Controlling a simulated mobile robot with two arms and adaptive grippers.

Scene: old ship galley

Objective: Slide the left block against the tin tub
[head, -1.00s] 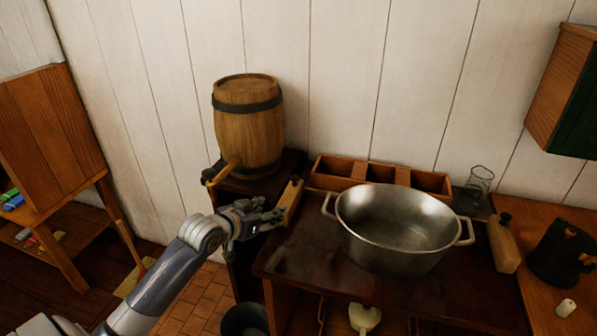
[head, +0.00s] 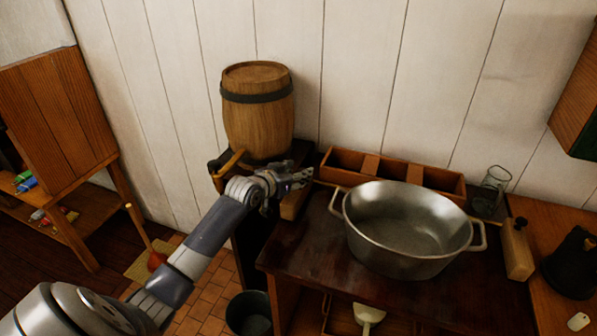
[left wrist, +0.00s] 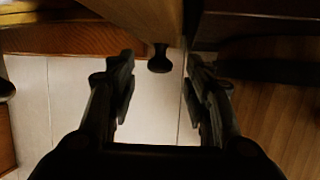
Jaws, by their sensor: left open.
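The tin tub (head: 408,262) is a wide grey metal pan with two side handles, standing on the dark wooden counter. The left block (head: 293,208) is a pale brown wooden piece at the counter's left end, left of the tub's left handle and apart from it. My left gripper (head: 299,181) is open at the block's upper end and hides part of it. My right gripper is not in view.
A barrel (head: 257,120) with a wooden tap stands behind my left arm. A divided wooden box (head: 440,182) lies behind the tub, with a glass jar (head: 491,190) beside it. A second knobbed block (head: 518,252) stands right of the tub. The counter's front left (head: 312,245) is bare.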

